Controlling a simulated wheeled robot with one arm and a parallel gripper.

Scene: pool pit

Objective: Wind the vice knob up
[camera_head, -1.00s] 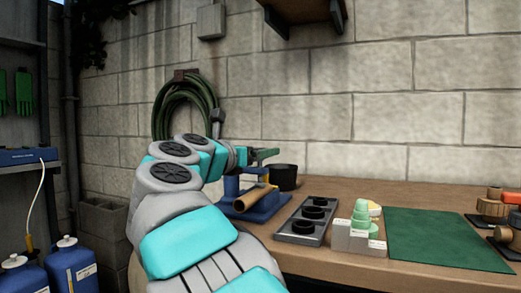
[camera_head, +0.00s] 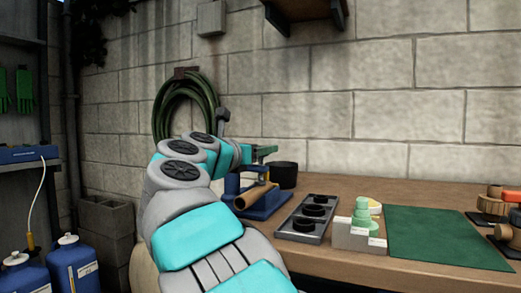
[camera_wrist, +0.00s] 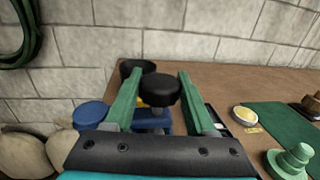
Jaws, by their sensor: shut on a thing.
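The vice (camera_head: 262,211) is blue and stands near the left end of the wooden bench, with a tan cylinder (camera_head: 254,195) lying across it. Its round black knob (camera_wrist: 153,91) shows in the wrist view, above the blue body. My gripper (camera_wrist: 159,78) has its green fingers on both sides of the knob and is shut on it. In the head view my gripper (camera_head: 266,151) is above the vice, and the knob cannot be made out there. My arm hides the left part of the vice.
A black pot (camera_head: 283,175) stands behind the vice. To the right are a grey tray with black rings (camera_head: 304,219), a white stepped block (camera_head: 352,237) with green pieces, and a green mat (camera_head: 440,238). A block wall (camera_head: 400,120) closes the back, with a coiled hose (camera_head: 165,105).

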